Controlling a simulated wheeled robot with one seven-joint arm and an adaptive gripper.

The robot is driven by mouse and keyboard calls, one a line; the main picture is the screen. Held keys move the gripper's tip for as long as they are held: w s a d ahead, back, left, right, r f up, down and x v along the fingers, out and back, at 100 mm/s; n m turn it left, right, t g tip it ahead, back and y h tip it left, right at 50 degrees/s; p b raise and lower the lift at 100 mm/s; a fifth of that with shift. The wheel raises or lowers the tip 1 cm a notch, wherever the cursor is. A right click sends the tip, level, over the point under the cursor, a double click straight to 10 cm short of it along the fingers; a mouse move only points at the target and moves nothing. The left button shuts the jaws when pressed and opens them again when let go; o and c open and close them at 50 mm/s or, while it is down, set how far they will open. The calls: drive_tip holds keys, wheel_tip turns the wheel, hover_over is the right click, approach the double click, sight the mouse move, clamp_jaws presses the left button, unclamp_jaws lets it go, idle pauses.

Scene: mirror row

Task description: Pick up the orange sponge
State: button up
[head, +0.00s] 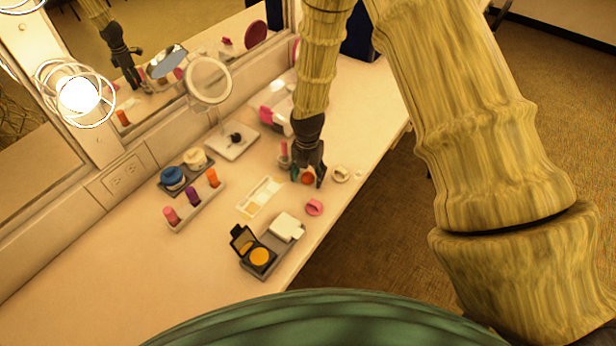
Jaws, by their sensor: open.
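An orange rounded thing, which looks like the sponge (307,178), sits on the white counter at the middle of the head view. My gripper (309,180) is open and points down over it, with dark fingers at its sides. The fingers hide part of the sponge. I cannot tell whether they touch it. A small teal patch shows by the left finger.
A pink ring-like item (314,207) and a small pale round item (341,174) lie close by. An open compact (258,256), a lipstick holder (196,204) and a pale palette (261,197) stand left. The mirror (150,60) borders the counter; its front edge drops to carpet.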

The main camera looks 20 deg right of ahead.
sight(307, 176)
drive_tip(key=c, duration=0.8)
drive_tip(key=shift+r+b, duration=1.25)
drive_tip(key=shift+r, duration=3.8)
drive_tip(key=shift+o, duration=0.3)
drive_tip(key=shift+c, duration=1.3)
